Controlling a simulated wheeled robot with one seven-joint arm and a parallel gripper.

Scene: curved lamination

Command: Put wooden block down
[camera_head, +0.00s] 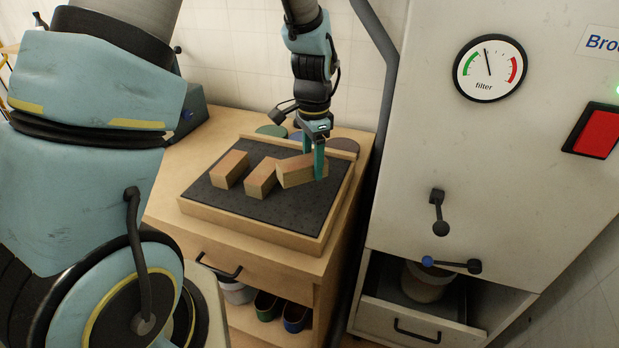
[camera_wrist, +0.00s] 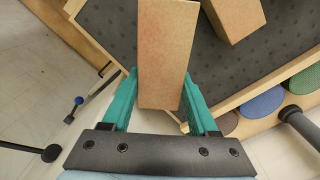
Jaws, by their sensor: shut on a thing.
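Three wooden blocks are at the dark-padded wooden tray (camera_head: 290,238) on the cabinet top. My gripper (camera_head: 319,165) is shut on the rightmost wooden block (camera_head: 295,172), with its green fingers on either side of it. In the wrist view the held block (camera_wrist: 165,50) lies between the fingers of my gripper (camera_wrist: 156,100), over the dark pad. I cannot tell whether the held block touches the pad. The middle block (camera_head: 262,177) sits close to its left, and its end shows in the wrist view (camera_wrist: 234,15). The left block (camera_head: 230,169) stands farther left on the pad.
Round coloured discs, including a blue one (camera_wrist: 262,103), lie behind the tray. A grey machine (camera_head: 450,150) with a filter gauge (camera_head: 489,68) and red switch (camera_head: 597,131) stands to the right. The pad's front part is clear.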

